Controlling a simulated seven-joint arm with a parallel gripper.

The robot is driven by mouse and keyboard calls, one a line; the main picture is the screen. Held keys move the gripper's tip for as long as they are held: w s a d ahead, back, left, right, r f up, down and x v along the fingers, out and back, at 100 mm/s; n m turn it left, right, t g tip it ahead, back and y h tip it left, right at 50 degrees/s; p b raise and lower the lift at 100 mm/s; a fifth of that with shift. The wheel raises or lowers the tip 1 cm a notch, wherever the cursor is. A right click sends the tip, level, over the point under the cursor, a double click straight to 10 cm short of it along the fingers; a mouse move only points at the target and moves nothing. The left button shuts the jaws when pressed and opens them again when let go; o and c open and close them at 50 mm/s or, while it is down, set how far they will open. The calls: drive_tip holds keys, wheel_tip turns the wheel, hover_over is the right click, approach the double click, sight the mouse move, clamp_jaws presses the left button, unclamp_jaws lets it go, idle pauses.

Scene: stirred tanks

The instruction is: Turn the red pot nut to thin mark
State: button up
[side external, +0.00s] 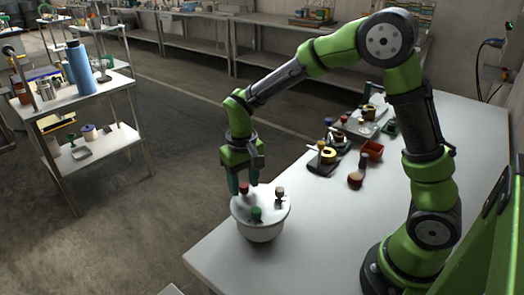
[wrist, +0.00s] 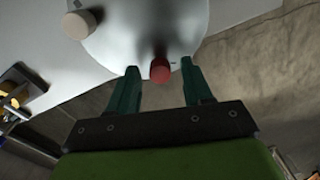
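A white round pot (side external: 262,222) stands at the near left corner of the white table. On its lid are a red nut (side external: 244,190), a green nut (side external: 257,213) and a grey-beige nut (side external: 279,192). My gripper (side external: 244,187) is at the lid, over the red nut. In the wrist view the red nut (wrist: 160,70) lies between the tips of my gripper (wrist: 159,72), with a gap on each side. A small dark mark shows on the lid beside it. The beige nut (wrist: 80,23) is at upper left. The green nut is not seen there.
Behind the pot, the table (side external: 432,196) holds a dark tray (side external: 325,160) with yellow and black parts, a red bin (side external: 372,150) and a brown-red round piece (side external: 356,179). A shelf cart (side external: 100,85) stands apart at left. The table front is clear.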

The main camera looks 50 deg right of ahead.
sight(243, 184)
drive_tip(key=shift+r, duration=0.1)
wheel_tip(243, 184, up, 17)
idle(0.5)
drive_tip(key=s+d+f+m+t+y, duration=0.1)
drive_tip(key=s+t, duration=0.6)
drive_tip(key=s, duration=0.9)
drive_tip(key=shift+s+d+f+y, duration=0.25)
drive_tip(key=shift+s+d+y, duration=0.1)
drive_tip(key=shift+y, duration=0.15)
